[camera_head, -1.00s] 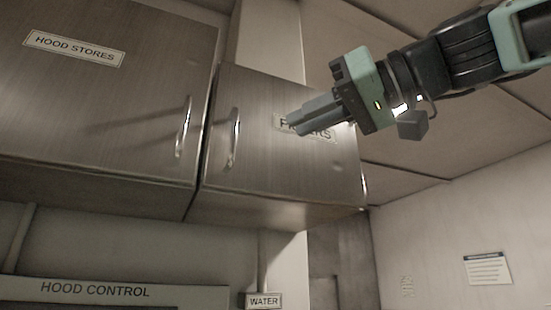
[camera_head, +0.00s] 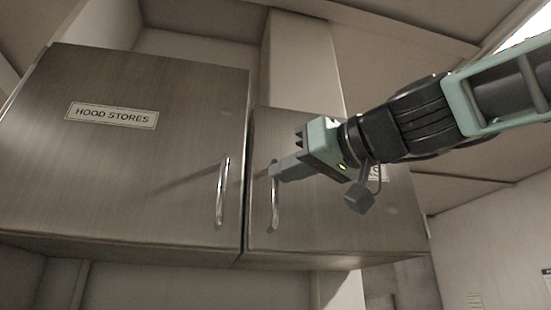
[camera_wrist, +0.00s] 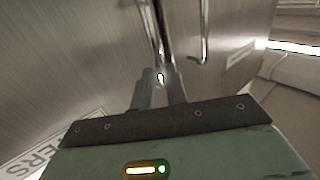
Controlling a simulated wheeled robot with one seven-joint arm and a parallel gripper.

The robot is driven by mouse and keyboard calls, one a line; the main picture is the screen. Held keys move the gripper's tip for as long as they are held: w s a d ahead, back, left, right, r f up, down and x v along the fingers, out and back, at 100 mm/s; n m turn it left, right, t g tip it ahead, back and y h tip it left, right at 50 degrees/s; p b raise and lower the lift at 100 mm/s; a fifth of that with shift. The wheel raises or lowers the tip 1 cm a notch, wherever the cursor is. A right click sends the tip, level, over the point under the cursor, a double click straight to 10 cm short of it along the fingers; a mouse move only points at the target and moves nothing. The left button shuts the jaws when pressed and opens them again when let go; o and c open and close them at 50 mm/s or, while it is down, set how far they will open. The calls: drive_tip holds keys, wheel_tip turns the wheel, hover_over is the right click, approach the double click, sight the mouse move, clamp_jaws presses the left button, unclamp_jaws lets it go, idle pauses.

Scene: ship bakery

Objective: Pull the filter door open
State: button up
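The filter door (camera_head: 340,215) is the smaller brushed-metal door on the right and looks shut. Its upright bar handle (camera_head: 275,208) is near its left edge. My gripper (camera_head: 274,171) is at the upper part of this handle. In the wrist view, my fingertips (camera_wrist: 158,76) are close together at the handle (camera_wrist: 157,32), and a bright bit of metal shows between them. Whether they press on the bar is not clear. The door's label is mostly hidden by my arm in the head view; its end, "ERS" (camera_wrist: 42,155), shows in the wrist view.
The larger "HOOD STORES" door (camera_head: 140,165) is directly to the left and shut. Its handle (camera_head: 222,190) stands close to the filter door's handle and also shows in the wrist view (camera_wrist: 204,38). A wall column (camera_head: 300,60) rises above the cabinets.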

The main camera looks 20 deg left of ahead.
sight(275, 215)
drive_tip(key=shift+p+x, duration=0.55)
drive_tip(key=shift+x, duration=0.95)
clamp_jaws()
drive_tip(key=shift+s, duration=0.1)
